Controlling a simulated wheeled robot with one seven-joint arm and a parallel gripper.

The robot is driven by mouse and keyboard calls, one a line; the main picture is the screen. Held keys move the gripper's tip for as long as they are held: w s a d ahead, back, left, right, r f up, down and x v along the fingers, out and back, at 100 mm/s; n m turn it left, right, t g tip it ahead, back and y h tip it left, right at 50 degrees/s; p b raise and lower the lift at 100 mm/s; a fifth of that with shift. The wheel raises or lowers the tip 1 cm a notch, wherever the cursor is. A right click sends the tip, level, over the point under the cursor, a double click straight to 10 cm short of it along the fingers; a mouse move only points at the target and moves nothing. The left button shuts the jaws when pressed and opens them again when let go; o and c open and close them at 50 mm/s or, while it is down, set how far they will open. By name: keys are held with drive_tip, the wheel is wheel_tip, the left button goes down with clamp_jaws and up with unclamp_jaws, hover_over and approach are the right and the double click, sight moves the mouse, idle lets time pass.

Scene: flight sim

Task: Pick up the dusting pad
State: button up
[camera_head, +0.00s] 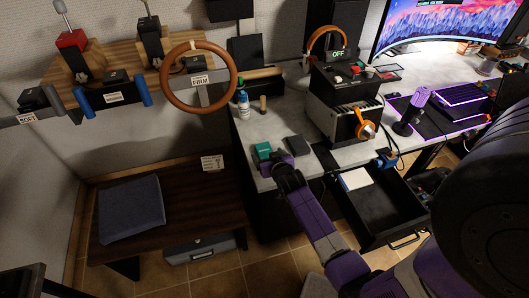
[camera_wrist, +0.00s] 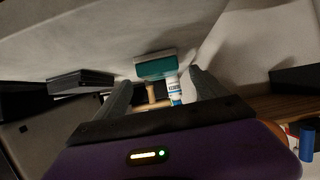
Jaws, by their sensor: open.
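A small teal block (camera_head: 264,150), which looks like the dusting pad, lies near the front edge of the grey desk. In the wrist view the teal pad (camera_wrist: 156,66), with a paler strip along one side, shows ahead of and between my fingers. My gripper (camera_head: 280,162) is beside the pad at the desk's front edge. In the wrist view my gripper (camera_wrist: 160,86) has its two fingers wide apart with nothing held between them. The exact gap to the pad is hard to tell.
A dark flat box (camera_head: 298,145) lies right of the pad. A white-and-blue bottle (camera_head: 242,103) and wooden-handled item (camera_head: 263,103) stand behind. A black control box (camera_head: 343,100) is farther right. An open drawer (camera_head: 380,210) juts out below the desk (camera_head: 275,127).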

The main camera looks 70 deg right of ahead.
sight(265, 151)
drive_tip(key=shift+p+x, duration=0.35)
drive_tip(key=shift+x, duration=2.1)
drive_tip(key=shift+r, duration=0.1)
drive_tip(key=shift+c, duration=0.4)
drive_tip(key=c, duration=1.4)
drive_tip(key=shift+o, duration=0.2)
drive_tip(key=shift+r, duration=0.1)
